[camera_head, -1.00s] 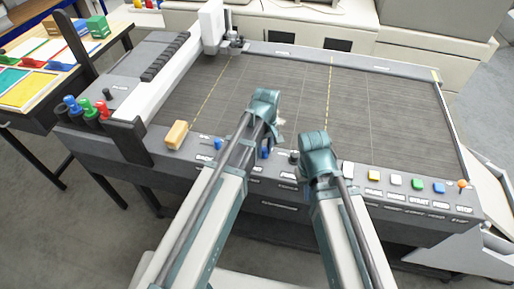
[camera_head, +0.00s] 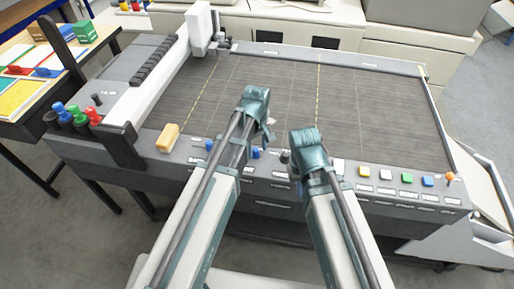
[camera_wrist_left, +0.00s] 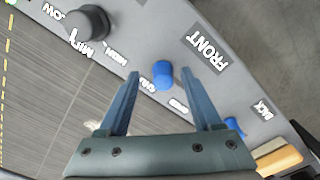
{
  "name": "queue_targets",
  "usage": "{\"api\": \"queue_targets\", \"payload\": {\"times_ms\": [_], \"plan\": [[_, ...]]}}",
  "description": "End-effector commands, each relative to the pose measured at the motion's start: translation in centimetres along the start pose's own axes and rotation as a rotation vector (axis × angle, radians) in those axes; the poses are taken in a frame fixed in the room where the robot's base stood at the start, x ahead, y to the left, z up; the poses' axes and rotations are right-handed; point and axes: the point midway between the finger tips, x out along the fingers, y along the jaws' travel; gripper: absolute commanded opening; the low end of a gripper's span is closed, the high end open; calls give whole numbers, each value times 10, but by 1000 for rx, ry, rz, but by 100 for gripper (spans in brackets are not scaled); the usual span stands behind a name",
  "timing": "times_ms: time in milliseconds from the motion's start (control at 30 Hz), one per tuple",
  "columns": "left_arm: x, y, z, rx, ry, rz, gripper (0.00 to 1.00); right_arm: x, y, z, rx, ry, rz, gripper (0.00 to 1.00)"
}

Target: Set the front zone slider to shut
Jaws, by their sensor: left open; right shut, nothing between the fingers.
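The front zone slider is a blue round knob (camera_wrist_left: 163,74) beside the FRONT label (camera_wrist_left: 206,50) in the left wrist view. Small labels lie beside it, too blurred to read surely. In the head view the knob (camera_head: 255,154) sits on the panel's front strip. My left gripper (camera_wrist_left: 161,73) is open, with one fingertip on each side of the knob; I cannot tell whether either touches it. It also shows in the head view (camera_head: 257,112), its fingers mostly hidden. My right gripper (camera_head: 308,150) is shut and empty, to the right above the strip.
A second blue knob (camera_head: 209,145) by the BACK label and a yellow block (camera_head: 168,138) lie left of the front knob. A dark dial (camera_wrist_left: 87,22) stands on the other side. Coloured buttons (camera_head: 386,174) line the strip's right. The grey bed (camera_head: 380,115) is clear.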

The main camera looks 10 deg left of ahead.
Motion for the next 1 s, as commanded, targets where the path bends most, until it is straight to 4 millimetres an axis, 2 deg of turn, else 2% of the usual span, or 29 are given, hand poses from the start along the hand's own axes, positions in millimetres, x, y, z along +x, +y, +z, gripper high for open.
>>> {"api": "queue_targets", "payload": {"times_ms": [33,700,833,1000], "plan": [[-10,0,0,0,0,0,66,-10,1,1,0,0,0,0],[-107,0,0,1,-1,1,66,-106,10,6,6,0,-2,0],[-122,0,0,1,-1,1,66,-121,11,7,10,0,-2,0],[-128,0,0,1,-1,1,66,-127,12,8,12,0,-3,0]]}}
